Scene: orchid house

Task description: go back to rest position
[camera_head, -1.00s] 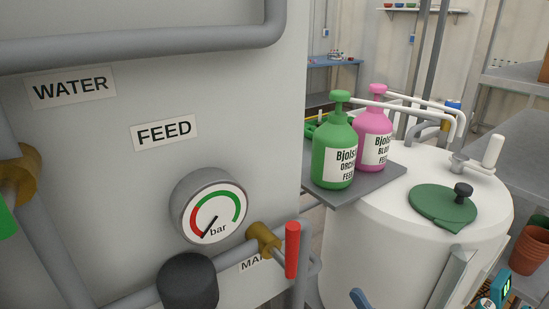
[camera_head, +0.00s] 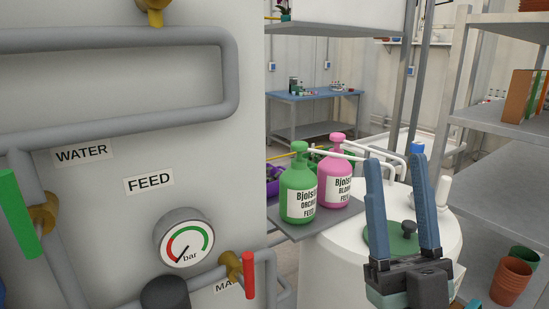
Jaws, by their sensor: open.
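My gripper (camera_head: 402,172) is at the lower right of the head view, with its two blue fingers pointing up and spread apart. Nothing shows between the fingers except the white tank and its green lid behind them. The gripper is in front of the white tank (camera_head: 330,262) and hides part of it. The rest of my arm is mostly out of view below.
A panel with grey pipes, a gauge (camera_head: 184,245) and a red-handled valve (camera_head: 248,275) fills the left. A green bottle (camera_head: 297,190) and a pink bottle (camera_head: 334,175) stand on a grey shelf. Metal shelving (camera_head: 505,122) and terracotta pots (camera_head: 511,280) are at right.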

